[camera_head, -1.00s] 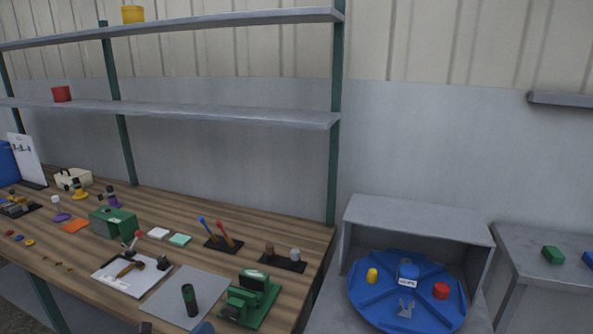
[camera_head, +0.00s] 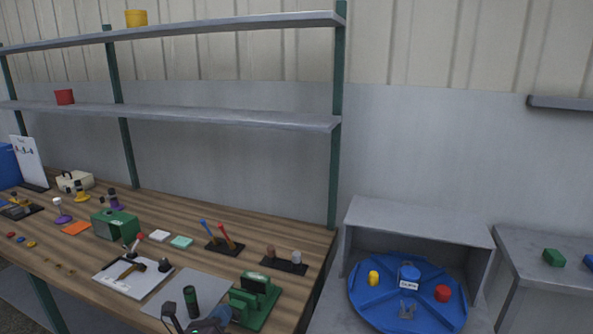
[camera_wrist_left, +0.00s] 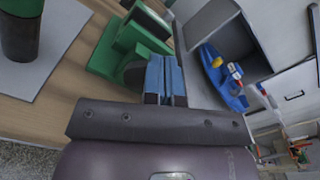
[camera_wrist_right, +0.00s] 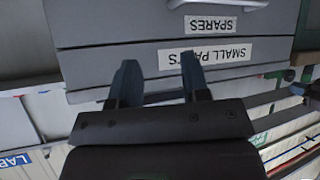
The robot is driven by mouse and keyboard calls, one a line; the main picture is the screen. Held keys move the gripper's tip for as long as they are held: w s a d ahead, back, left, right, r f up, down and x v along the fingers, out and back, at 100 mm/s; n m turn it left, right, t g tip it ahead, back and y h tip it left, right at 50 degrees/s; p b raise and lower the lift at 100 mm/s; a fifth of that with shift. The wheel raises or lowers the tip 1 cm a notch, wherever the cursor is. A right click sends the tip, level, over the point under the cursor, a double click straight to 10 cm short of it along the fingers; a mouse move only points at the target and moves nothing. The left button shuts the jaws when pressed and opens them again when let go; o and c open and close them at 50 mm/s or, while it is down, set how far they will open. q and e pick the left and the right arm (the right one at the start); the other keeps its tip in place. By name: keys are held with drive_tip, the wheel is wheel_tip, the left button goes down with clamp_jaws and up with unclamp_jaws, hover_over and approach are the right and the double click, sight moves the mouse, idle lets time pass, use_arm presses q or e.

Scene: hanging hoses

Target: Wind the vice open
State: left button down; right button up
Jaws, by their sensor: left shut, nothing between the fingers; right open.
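The green vice (camera_head: 256,291) stands on its green base at the front right of the wooden bench. In the left wrist view the vice (camera_wrist_left: 112,52) is just left of my fingers, with a dark round part close beside them; whether they touch I cannot tell. My left gripper (camera_head: 221,314) is at the bench's front edge, in front of the vice. Its blue fingers (camera_wrist_left: 166,62) are shut with nothing between them. The vice's handle is not clearly visible. My right gripper (camera_wrist_right: 160,72) is open and empty, seen only in its own wrist view.
A dark green cylinder (camera_head: 191,301) stands on a grey mat (camera_head: 165,296), left of the vice. A block with two pegs (camera_head: 284,266) is behind it. A blue turntable (camera_head: 380,318) is to the right. Labelled grey drawers (camera_wrist_right: 150,65) face my right gripper.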

use_arm(q)
drive_tip(key=shift+w+d+r, duration=0.1)
drive_tip(key=shift+w+r, duration=0.15)
drive_tip(key=shift+r, duration=0.05)
use_arm(e)
drive_tip(key=shift+w+r, duration=0.2)
drive_tip(key=shift+w, duration=0.25)
